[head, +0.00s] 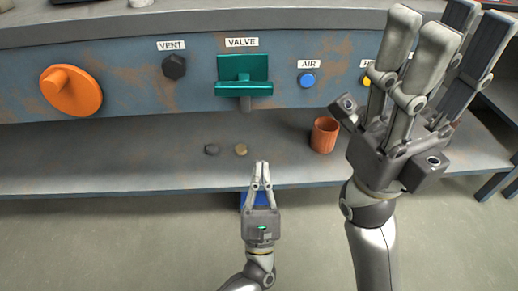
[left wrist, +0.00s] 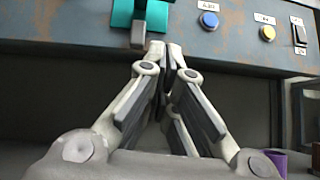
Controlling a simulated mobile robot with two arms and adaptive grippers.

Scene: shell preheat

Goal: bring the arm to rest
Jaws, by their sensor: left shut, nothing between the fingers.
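My left gripper (head: 261,164) is low in the middle of the head view, its fingers together and nothing between them. It is in front of the shelf edge, below the teal valve handle (head: 243,88) and apart from it. My right gripper (head: 450,24) is large and near the camera at the right of the head view. Its fingers point up and stand apart, with no object seen between them. It hides part of the panel.
The panel has an orange knob (head: 70,92), a dark vent knob (head: 174,66), a blue air button (head: 306,80) and a partly hidden yellow button (head: 367,81). On the shelf (head: 90,168) are an orange cup (head: 324,135) and two small discs (head: 240,150). The left floor is clear.

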